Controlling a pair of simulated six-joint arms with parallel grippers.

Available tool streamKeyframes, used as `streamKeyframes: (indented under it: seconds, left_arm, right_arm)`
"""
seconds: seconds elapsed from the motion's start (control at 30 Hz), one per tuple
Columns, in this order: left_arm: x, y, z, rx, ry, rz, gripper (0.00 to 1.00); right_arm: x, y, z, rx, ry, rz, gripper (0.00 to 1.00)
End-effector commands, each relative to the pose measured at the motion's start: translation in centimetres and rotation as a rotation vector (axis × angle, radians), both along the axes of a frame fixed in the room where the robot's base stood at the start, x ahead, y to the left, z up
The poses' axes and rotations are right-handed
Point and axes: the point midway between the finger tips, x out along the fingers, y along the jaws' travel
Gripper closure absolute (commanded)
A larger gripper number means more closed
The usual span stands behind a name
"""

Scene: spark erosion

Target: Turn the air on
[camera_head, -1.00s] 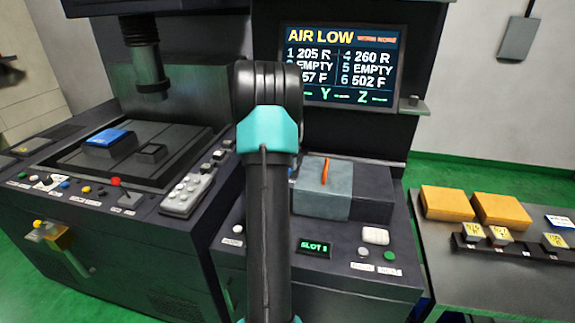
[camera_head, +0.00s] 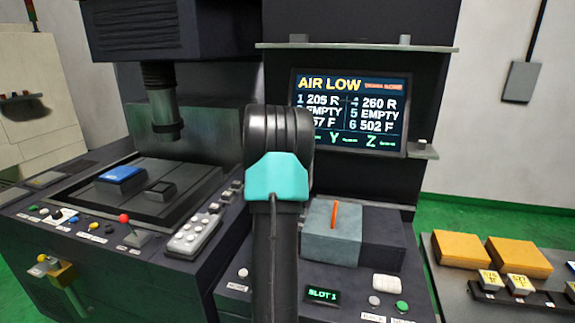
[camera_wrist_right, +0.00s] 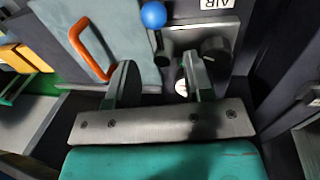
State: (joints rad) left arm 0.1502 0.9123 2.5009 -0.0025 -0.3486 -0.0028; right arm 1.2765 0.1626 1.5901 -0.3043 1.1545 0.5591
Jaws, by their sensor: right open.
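The screen (camera_head: 352,110) reads AIR LOW in the head view. In the right wrist view a blue ball-ended lever (camera_wrist_right: 153,15) stands at the top edge of a grey plate, near an upside-down AIR label (camera_wrist_right: 216,4). A black knob (camera_wrist_right: 216,50) sits on the plate. My right gripper (camera_wrist_right: 160,78) is open, its two fingers apart with nothing gripped between them. The blue ball lies beyond the fingertips, apart from them. In the head view my arm hides the lever and this gripper. My left gripper is not in view.
A grey-blue block (camera_head: 331,245) with an orange handle (camera_head: 335,215) stands beside my arm; the handle is close to one finger in the wrist view. Left is a panel with a red-ball lever (camera_head: 124,218) and a grey keypad (camera_head: 188,240). Yellow boxes (camera_head: 462,247) lie on the right table.

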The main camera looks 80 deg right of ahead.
Motion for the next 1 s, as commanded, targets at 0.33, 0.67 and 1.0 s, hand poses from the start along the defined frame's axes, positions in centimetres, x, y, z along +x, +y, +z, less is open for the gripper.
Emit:
streamKeyframes:
  seconds: [0.33, 0.67, 1.0]
  left_arm:
    - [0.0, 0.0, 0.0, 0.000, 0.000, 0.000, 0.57]
    - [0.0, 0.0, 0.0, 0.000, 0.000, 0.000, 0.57]
    - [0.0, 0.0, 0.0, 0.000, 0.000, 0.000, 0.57]
  right_arm:
    - [1.4, -0.2, 6.7, -0.002, -0.002, 0.000, 0.53]
    - [2.2, -0.3, 10.9, 0.002, 0.000, 0.000, 0.53]
    - [2.3, -0.3, 11.3, 0.003, 0.001, -0.001, 0.53]
